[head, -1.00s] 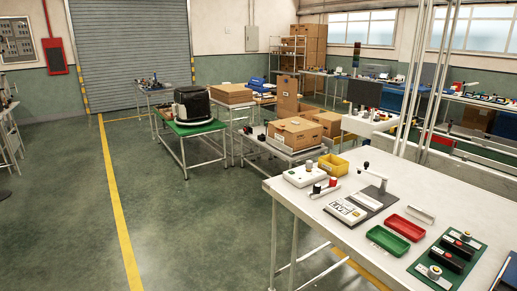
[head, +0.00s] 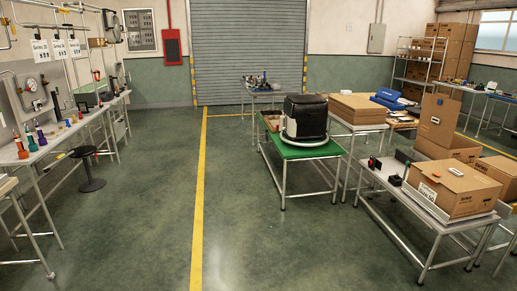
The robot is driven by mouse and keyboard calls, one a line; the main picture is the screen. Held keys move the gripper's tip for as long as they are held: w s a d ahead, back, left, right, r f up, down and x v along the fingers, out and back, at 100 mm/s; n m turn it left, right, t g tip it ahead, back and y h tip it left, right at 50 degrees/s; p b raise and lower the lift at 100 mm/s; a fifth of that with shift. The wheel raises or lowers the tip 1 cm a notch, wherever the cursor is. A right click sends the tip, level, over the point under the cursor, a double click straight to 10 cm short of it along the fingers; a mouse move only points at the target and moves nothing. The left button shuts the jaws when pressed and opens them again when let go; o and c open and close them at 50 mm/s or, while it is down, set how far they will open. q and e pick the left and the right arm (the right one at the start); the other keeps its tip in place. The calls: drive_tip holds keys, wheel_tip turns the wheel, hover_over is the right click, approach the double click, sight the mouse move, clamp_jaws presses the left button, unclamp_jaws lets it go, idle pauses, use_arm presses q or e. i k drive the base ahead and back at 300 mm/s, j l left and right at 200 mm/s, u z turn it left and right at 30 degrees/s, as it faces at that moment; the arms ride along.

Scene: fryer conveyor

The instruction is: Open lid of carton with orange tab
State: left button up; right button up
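Several brown cartons show at the right of the head view. The nearest carton (head: 452,193) sits on a grey-topped table, with a printed label on its side and a small pale item on top. A carton behind it (head: 439,124) has a tall upright panel. Another low carton (head: 357,107) lies on a table farther back. I cannot make out an orange tab on any carton. Neither of my grippers is in view.
A green-topped table (head: 304,149) holds a black machine (head: 305,117). The grey table (head: 399,205) also holds small dark devices. A bench with bottles (head: 49,140) and a stool (head: 88,169) stand at left. The floor around the yellow line (head: 199,190) is clear.

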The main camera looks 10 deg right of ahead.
sight(458, 177)
drive_tip(key=i+l+z, duration=0.1)
drive_tip(key=i+z, duration=0.2)
drive_tip(key=i, duration=0.2)
drive_tip(key=i+z, duration=0.3)
drive_tip(key=i, duration=0.2)
drive_tip(key=i+j+z, duration=0.3)
drive_tip(key=i, duration=0.2)
drive_tip(key=i+j+z, duration=0.15)
drive_tip(key=i+z, duration=0.15)
drive_tip(key=i, duration=0.2)
drive_tip(key=i+l+z, duration=0.15)
drive_tip(key=i+z, duration=0.25)
drive_tip(key=i, duration=0.25)
drive_tip(key=i+z, duration=0.35)
drive_tip(key=i, duration=0.3)
drive_tip(key=i+j+z, duration=0.25)
drive_tip(key=i+z, duration=0.15)
drive_tip(key=i, duration=0.5)
